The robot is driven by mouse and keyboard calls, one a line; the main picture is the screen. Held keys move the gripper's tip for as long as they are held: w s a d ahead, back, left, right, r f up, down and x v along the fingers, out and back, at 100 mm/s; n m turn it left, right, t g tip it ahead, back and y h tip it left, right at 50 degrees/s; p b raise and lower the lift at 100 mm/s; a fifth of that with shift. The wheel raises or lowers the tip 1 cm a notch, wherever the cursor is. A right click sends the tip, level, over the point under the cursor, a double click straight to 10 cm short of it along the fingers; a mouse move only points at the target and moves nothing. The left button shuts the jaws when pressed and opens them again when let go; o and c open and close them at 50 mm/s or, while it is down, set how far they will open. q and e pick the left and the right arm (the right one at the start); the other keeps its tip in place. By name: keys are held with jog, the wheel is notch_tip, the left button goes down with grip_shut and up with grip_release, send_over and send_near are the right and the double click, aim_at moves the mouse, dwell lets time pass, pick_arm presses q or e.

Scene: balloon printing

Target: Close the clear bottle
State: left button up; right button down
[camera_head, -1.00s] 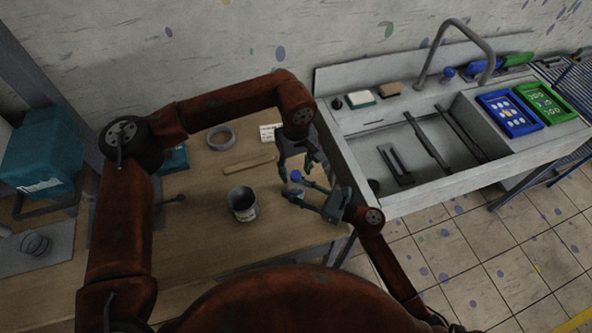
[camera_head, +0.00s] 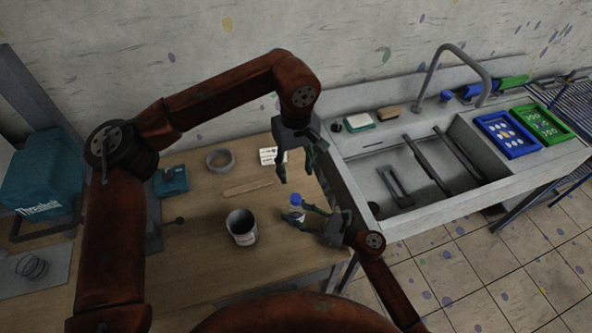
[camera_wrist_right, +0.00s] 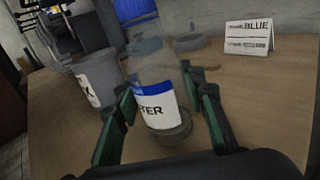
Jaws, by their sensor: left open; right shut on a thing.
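The clear bottle (camera_wrist_right: 152,62) has a blue and white label and stands upright in the right wrist view. A blue cap (camera_head: 297,200) shows at its top in the head view; the cap also shows at the top edge of the right wrist view (camera_wrist_right: 134,9). My right gripper (camera_head: 304,213) is shut on the bottle from the right, with one green finger on each side of it in the wrist view. My left gripper (camera_head: 297,174) is open and empty, pointing down, above and apart from the cap. Whether the cap is fully tight cannot be told.
A grey cup (camera_head: 242,228) stands left of the bottle. The sink (camera_head: 420,175) adjoins on the right.

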jog(key=c, duration=1.2)
grip_release()
jog(key=shift+o, duration=0.2)
jog(key=v, duration=1.2)
